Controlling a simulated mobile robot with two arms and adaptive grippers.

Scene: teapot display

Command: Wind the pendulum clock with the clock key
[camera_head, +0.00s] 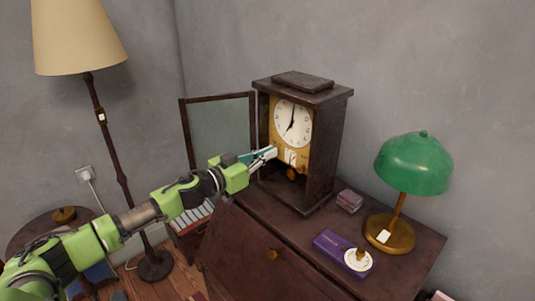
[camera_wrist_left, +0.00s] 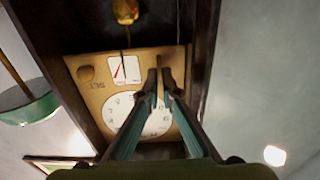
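The pendulum clock (camera_head: 325,135) stands upright on the dark cabinet with its glass door (camera_head: 222,135) swung open to the left. Its white dial (camera_head: 292,124) sits on a brass panel, with the pendulum bob (camera_head: 291,174) below. My left gripper (camera_head: 275,152) reaches through the open front, fingertips at the lower brass panel. In the left wrist view the panel appears upside down, with a small gauge (camera_wrist_left: 124,70) beside the nearly closed fingers (camera_wrist_left: 163,78). A thin brownish sliver between the fingertips looks like the clock key, mostly hidden. My right gripper is out of view.
The cabinet top (camera_head: 290,222) holds a purple box (camera_head: 332,243), a small stacked box (camera_head: 350,200) and a green lamp (camera_head: 413,163) to the clock's right. A floor lamp (camera_head: 112,140) stands at left. The clock case walls closely flank my left gripper.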

